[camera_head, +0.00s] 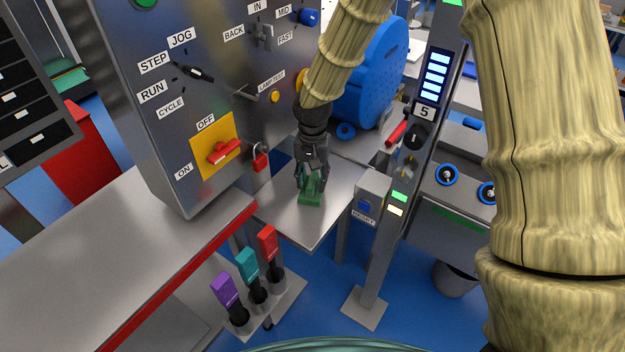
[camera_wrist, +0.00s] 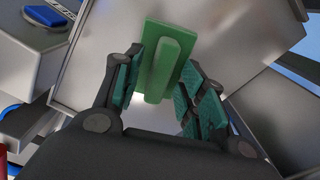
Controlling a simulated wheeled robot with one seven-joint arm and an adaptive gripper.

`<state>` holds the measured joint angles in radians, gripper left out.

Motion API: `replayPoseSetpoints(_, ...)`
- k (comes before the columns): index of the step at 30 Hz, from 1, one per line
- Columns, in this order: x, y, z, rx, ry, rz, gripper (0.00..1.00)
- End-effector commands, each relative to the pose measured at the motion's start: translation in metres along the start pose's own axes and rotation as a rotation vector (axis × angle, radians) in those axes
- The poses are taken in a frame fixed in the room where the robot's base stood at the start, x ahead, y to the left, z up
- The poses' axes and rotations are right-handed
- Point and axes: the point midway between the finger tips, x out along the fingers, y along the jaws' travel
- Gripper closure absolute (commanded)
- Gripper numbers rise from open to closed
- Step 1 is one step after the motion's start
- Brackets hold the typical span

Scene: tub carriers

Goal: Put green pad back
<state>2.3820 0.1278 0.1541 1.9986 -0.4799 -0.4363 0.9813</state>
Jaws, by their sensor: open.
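The green pad (camera_head: 311,199) lies on a small grey metal shelf (camera_head: 317,230) beside the control cabinet. In the wrist view the green pad (camera_wrist: 163,58) is a flat plate with a raised bar along its middle. My gripper (camera_head: 312,185) is right above the pad, pointing down. In the wrist view my gripper (camera_wrist: 158,88) is open, with one teal-lined finger on each side of the bar. I cannot tell whether either finger touches it. Part of the pad is hidden behind the fingers in the head view.
The cabinet (camera_head: 180,120) with switches and a red padlock (camera_head: 260,157) stands left of the shelf. A post (camera_head: 405,170) marked 5 and a reset box (camera_head: 368,200) stand to the right. Purple, teal and red handles (camera_head: 247,264) stand in front, below. A blue round cover (camera_head: 372,75) is behind.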

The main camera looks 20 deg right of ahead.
Motion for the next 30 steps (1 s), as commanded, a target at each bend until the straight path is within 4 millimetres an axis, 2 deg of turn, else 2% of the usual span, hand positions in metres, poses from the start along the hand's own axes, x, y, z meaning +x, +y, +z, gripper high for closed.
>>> replayPoseSetpoints(18,-0.090,0.000,-0.001,0.000,0.003,-0.002,0.59)
replayPoseSetpoints(24,-0.106,0.000,0.000,-0.001,0.001,-0.001,0.59)
replayPoseSetpoints(30,-0.110,0.000,0.000,-0.001,0.000,-0.001,0.59)
